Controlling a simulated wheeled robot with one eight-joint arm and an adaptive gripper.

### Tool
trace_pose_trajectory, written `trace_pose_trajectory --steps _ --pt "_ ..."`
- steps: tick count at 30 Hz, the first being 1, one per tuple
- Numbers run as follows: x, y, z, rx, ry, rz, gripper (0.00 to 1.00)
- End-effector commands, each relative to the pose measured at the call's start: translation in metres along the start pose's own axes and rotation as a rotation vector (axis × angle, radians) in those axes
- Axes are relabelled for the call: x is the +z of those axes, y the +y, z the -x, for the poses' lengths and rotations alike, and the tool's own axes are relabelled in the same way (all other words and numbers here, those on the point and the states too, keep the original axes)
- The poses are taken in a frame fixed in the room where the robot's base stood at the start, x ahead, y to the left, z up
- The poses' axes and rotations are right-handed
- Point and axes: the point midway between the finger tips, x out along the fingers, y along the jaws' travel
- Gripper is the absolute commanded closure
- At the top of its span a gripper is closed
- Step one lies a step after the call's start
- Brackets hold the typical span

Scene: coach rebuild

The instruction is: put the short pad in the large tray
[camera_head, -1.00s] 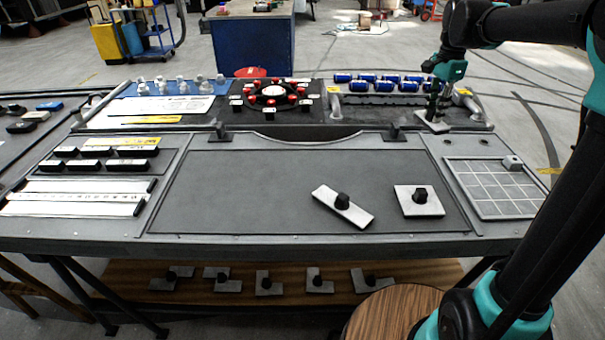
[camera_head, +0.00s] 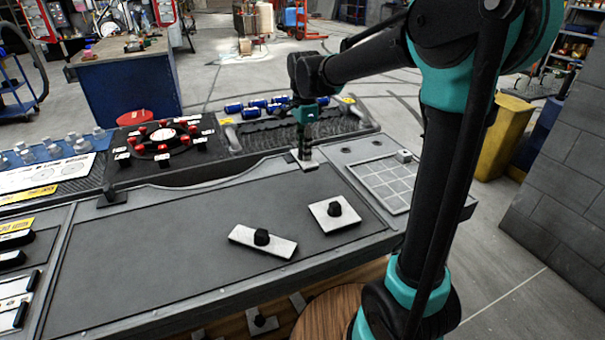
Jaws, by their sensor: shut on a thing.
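My gripper (camera_head: 304,151) is shut on a small pale pad (camera_head: 308,166), which I take to be the short pad. It holds the pad near the back right corner of the wide dark recessed panel, which I take to be the large tray (camera_head: 160,250). I cannot tell whether the pad touches the surface under it. On the panel lie a long pale pad (camera_head: 280,247) and a square pale pad (camera_head: 320,219), each with a black knob. They lie apart from each other, at the panel's right side.
A gridded plate (camera_head: 378,187) with a small block (camera_head: 404,156) lies to the right. Behind are a round red-and-black fixture (camera_head: 162,140) and several blue cylinders (camera_head: 257,104). A black clip (camera_head: 111,196) stands at the panel's back edge. The panel's left and middle are clear.

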Motion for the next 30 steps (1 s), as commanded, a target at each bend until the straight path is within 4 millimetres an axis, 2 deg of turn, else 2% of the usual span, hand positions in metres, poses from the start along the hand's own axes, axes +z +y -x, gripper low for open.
trace_pose_trajectory --steps 3,6,11,18,30 --pt "0.0 -0.001 -0.026 0.0 0.0 0.0 1.0" --pt "0.0 0.0 -0.04 0.0 0.0 0.0 1.0" --pt "0.0 0.0 -0.051 0.0 0.0 0.0 1.0" --pt "0.0 0.0 -0.081 0.0 0.0 0.0 1.0" --pt "0.0 0.0 -0.088 0.0 0.0 0.0 1.0"
